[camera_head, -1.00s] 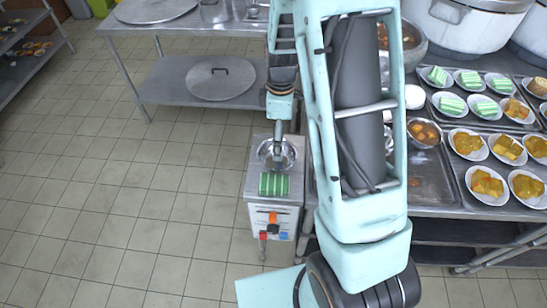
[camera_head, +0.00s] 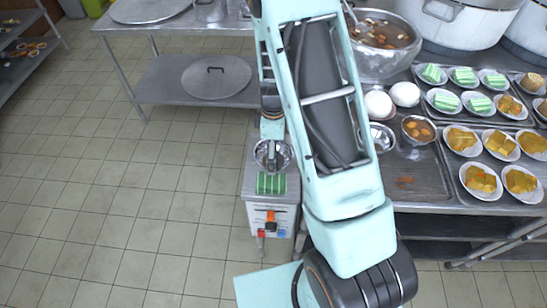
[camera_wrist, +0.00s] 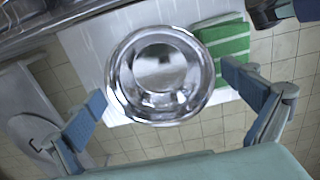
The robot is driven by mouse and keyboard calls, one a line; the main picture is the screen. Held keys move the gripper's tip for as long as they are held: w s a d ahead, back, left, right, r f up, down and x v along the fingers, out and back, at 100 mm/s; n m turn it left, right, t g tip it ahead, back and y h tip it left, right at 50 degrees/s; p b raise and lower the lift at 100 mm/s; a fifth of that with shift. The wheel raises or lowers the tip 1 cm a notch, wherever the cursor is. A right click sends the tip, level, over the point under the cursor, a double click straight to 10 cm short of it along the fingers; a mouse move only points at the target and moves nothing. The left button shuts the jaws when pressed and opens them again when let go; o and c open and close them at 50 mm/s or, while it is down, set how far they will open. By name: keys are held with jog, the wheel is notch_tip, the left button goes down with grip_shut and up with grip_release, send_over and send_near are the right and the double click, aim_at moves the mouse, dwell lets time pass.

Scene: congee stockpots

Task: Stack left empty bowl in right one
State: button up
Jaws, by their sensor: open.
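The left empty bowl (camera_head: 285,149), a shiny steel bowl, sits on top of the small white-and-steel cart, partly hidden by my gripper (camera_head: 271,160). In the wrist view the bowl (camera_wrist: 160,75) is upright and seen from above, and looks empty. My gripper (camera_wrist: 165,88) is open, with one blue-grey finger on each side of the bowl; no clear contact shows. The right bowl (camera_head: 381,137), also steel and seemingly empty, stands on the counter just right of my arm, its left edge close to or behind the arm.
A green striped cloth (camera_head: 271,184) lies on the cart (camera_head: 270,214) beside the left bowl. A bowl of orange food (camera_head: 418,130), two white round items (camera_head: 391,98), a large steel pot (camera_head: 388,58) and trays of plated food surround the right bowl. Open floor lies left.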

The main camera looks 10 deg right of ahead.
jog(key=shift+c, duration=0.6)
jog(key=c, duration=1.1)
jog(key=shift+o, duration=0.2)
jog(key=shift+r, duration=0.1)
